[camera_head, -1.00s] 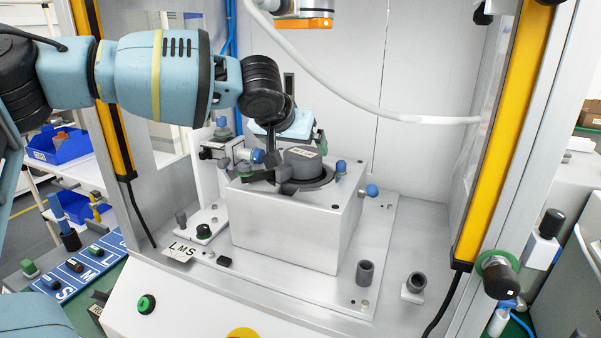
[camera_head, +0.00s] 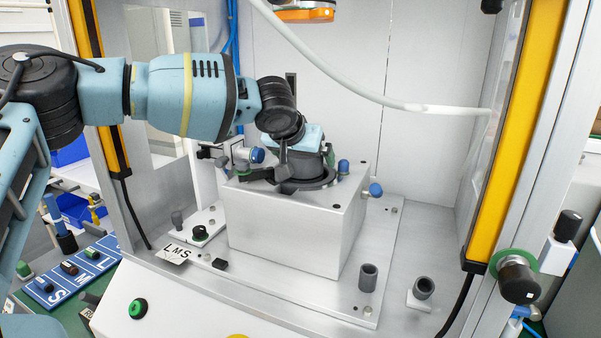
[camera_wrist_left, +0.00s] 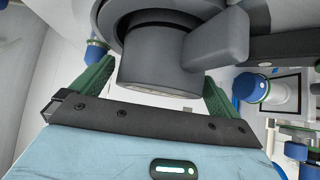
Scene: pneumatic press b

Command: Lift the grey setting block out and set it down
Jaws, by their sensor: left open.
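The setting block (camera_head: 302,170) is a dark grey cylinder seated in a dark ring on top of the pale fixture box (camera_head: 290,231). Its top is mostly hidden by my left gripper (camera_head: 305,156) in the head view. In the left wrist view the block (camera_wrist_left: 160,66) fills the upper middle, with a dark grey arm beside it. The green fingers of my left gripper (camera_wrist_left: 155,84) are open, one on each side of the block. I cannot tell whether either finger touches it. My right gripper is not in view.
The base plate (camera_head: 385,250) has free room right of the box, with a grey tube (camera_head: 368,278) in front. Blue knobs (camera_head: 376,190) stick out around the box. A white hose (camera_head: 350,85) hangs behind. Yellow-edged posts (camera_head: 507,130) flank the opening.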

